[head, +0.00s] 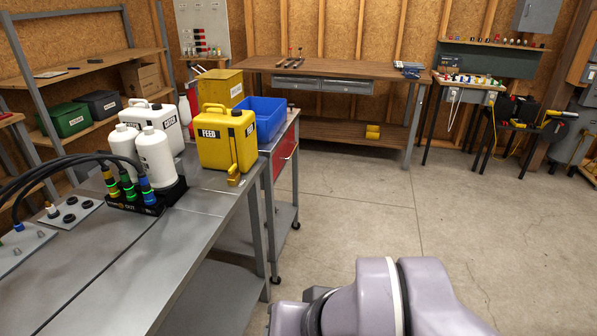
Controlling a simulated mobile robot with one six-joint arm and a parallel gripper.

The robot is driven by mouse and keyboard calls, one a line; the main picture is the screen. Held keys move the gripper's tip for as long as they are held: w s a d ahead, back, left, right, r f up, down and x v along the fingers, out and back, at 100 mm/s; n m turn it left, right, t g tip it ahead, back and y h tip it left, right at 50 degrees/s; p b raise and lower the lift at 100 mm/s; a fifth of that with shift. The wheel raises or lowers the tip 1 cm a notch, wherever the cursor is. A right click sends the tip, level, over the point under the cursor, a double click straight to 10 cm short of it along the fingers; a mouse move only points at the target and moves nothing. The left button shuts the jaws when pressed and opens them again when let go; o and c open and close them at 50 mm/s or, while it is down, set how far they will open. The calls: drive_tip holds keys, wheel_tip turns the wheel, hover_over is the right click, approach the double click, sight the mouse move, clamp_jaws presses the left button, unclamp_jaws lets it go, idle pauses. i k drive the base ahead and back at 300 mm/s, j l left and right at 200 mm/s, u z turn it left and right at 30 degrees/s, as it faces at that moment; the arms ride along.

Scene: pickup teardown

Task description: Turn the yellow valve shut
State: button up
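A yellow valve (234,180) with a small lever handle shows at the lower front of the yellow canister labelled FEED (225,152) in the head view. The canister stands upright near the far right corner of the metal bench. The handle looks tilted, and I cannot tell from this view whether the valve is open or shut. My gripper is out of view; only my grey arm links show at the bottom, right of the bench and apart from the valve.
White bottles (155,157), a white jug (158,121) and a black manifold (150,198) with cables stand left of the canister. A blue bin (262,120) and a yellow box (221,88) stand behind it. The floor (345,205) right of the metal bench (150,265) is clear.

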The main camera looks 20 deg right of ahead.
sight(230, 170)
drive_tip(key=i+l, duration=0.95)
drive_tip(key=i+j+u, duration=0.05)
drive_tip(key=i, duration=0.1)
